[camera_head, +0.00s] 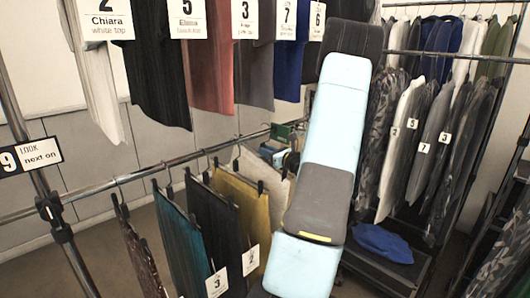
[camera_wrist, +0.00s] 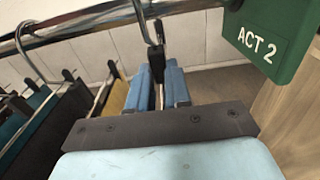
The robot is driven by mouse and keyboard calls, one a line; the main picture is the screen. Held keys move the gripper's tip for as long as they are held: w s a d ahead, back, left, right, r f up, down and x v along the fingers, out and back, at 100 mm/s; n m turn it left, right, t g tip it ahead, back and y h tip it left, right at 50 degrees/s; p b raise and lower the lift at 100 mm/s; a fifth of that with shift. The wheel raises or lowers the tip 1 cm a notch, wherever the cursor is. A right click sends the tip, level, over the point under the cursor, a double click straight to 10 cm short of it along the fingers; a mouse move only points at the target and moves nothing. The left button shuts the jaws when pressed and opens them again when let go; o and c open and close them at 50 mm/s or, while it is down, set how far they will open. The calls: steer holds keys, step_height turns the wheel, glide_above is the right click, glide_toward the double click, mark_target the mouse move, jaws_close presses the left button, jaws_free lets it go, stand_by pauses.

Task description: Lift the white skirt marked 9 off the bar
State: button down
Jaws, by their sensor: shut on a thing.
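A cream-white skirt (camera_head: 262,168) hangs on the lower bar (camera_head: 150,172), partly hidden behind my arm; I cannot see its number tag. My gripper (camera_wrist: 163,78) has its two blue fingers closed around the black neck of a hanger (camera_wrist: 157,62). Its metal hook (camera_wrist: 149,24) still loops over the bar in the wrist view. What hangs below it is hidden by the fingers and the palm. In the head view the fingers show only in part beside the cream skirt's top.
A mustard skirt (camera_head: 243,198), a black skirt (camera_head: 213,225) and a teal skirt (camera_head: 180,245) hang to the left. A green "ACT 2" divider (camera_wrist: 265,38) is close on the right. Tagged tops hang above; a second garment rack stands at right.

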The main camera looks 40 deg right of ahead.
steer(key=shift+s+d, duration=0.15)
steer(key=shift+s, duration=2.1)
steer(key=s+d, duration=0.2)
steer(key=s, duration=2.2)
steer(key=s+d, duration=0.1)
steer(key=s, duration=2.2)
steer(key=shift+s+d, duration=0.4)
